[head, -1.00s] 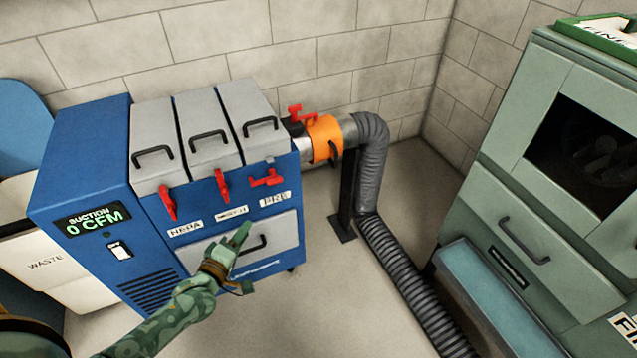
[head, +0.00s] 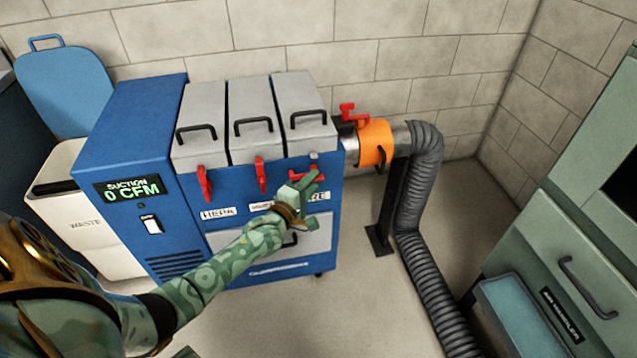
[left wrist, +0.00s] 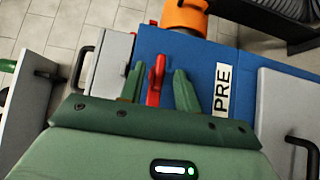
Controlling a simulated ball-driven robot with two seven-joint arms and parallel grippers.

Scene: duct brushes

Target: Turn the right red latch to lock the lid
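The right red latch (head: 292,173) is on the front of the blue suction unit, under the right grey lid (head: 303,100) and above the PRE label. It lies about level, while the left red latch (head: 204,183) and middle red latch (head: 261,175) hang down. My left gripper (head: 312,180) is at the right latch and partly hides it in the head view. In the left wrist view, the latch (left wrist: 155,82) stands between the two green fingers of the open gripper (left wrist: 159,70). A gap shows on the right finger's side; contact cannot be told. My right gripper is not in view.
An orange collar (head: 375,142) with a red handle (head: 347,113) and a grey hose (head: 425,230) stand right of the unit. A green cabinet (head: 580,240) is at the right. A white waste bin (head: 90,235) is at the left. Floor between unit and cabinet is partly clear.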

